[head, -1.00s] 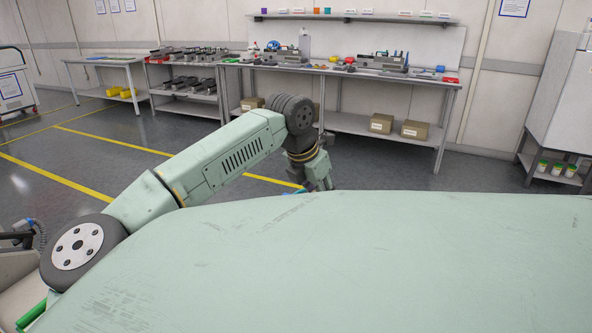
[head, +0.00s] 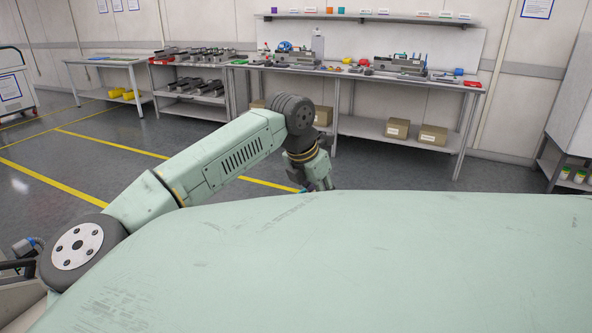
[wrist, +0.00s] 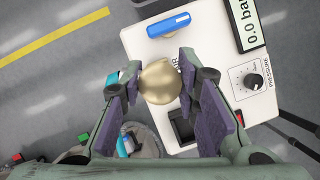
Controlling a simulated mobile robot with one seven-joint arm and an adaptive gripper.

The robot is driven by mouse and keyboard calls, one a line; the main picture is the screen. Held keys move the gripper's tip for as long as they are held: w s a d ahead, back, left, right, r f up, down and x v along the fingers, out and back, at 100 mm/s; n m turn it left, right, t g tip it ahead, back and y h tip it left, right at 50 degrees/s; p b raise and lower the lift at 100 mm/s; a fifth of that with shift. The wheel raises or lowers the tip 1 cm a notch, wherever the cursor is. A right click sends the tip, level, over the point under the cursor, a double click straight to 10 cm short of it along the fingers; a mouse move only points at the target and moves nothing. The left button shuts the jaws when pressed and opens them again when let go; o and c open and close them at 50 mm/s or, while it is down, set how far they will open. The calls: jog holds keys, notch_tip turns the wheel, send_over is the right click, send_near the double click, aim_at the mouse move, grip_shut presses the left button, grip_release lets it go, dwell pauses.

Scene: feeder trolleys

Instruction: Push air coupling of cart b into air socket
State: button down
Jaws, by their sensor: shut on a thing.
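In the wrist view, my gripper (wrist: 158,92) is shut on a rounded brass piece, which I take to be the air coupling (wrist: 158,78). It sits between the purple-padded fingers, over a white panel (wrist: 195,35). The panel has partly hidden lettering ending in "R" beside the brass piece. I cannot tell whether the coupling touches the panel. The socket itself is not clearly visible; a dark square recess (wrist: 183,127) shows by the right finger. In the head view my gripper (head: 318,182) is mostly hidden behind my own body.
The panel carries a blue handle (wrist: 168,25), a display reading 0.0 bar (wrist: 238,22) and a pressure knob (wrist: 253,81). A workbench (head: 400,82) and a side table (head: 105,62) stand along the back wall. Grey floor with yellow lines lies open at left.

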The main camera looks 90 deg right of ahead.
jog(key=shift+f+b, duration=2.45)
jog(key=shift+f, duration=1.25)
jog(key=shift+s+f+b, duration=0.1)
jog(key=shift+f+b, duration=0.5)
jog(key=shift+f, duration=0.6)
jog(key=c, duration=1.2)
grip_release()
jog(key=shift+o, duration=0.2)
jog(key=shift+r, duration=0.1)
jog(key=v, duration=1.2)
jog(key=shift+d, duration=0.1)
